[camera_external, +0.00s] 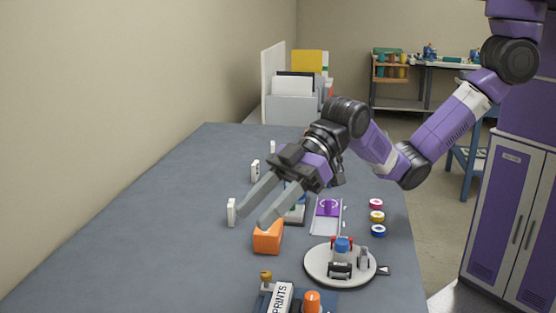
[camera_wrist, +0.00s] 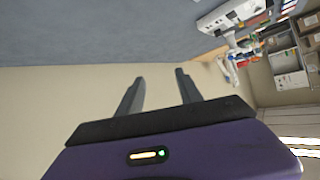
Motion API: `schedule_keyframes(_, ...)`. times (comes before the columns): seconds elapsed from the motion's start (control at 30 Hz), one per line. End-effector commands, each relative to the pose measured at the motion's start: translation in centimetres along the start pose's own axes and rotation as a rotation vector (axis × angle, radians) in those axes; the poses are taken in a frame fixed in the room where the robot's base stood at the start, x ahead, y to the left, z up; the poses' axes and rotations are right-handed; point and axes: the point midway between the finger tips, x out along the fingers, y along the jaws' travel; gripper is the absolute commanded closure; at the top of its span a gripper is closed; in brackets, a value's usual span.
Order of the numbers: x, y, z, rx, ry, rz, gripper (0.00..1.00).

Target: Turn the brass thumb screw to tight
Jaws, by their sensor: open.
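A small brass-coloured knob (camera_external: 266,276), which looks like the thumb screw, shows at the bottom of the external view. It stands beside a white block lettered PRINTS (camera_external: 281,299), and its lower part is cut off or hidden. I cannot tell how tight it is. My gripper (camera_external: 252,219) is open and empty, with its fingers pointing down-left above the table, apart from the knob and higher up in the picture. In the wrist view the open fingers (camera_wrist: 159,76) point at the wall, and the knob is not visible there.
An orange block (camera_external: 268,238) stands just below my fingers. A round white turntable (camera_external: 318,270) with small parts is right of it. An orange cap (camera_external: 312,301) is near the knob. Several coloured rings (camera_external: 377,217) lie at the right. The table's (camera_external: 130,240) left side is clear.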

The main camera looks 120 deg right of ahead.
Motion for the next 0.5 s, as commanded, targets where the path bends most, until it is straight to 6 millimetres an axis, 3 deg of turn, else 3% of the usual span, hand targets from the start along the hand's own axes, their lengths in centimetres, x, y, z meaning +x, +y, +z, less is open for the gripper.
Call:
schedule_keyframes(0.13, 0.0, 2.8, 1.7, -0.03, -0.229, 0.06, 0.57)
schedule_keyframes(0.33, -1.0, 3.7, 8.3, 0.0, -0.527, 0.09, 0.57)
schedule_keyframes(0.5, -2.5, 3.9, 11.0, 0.027, -0.652, 0.104, 0.57)
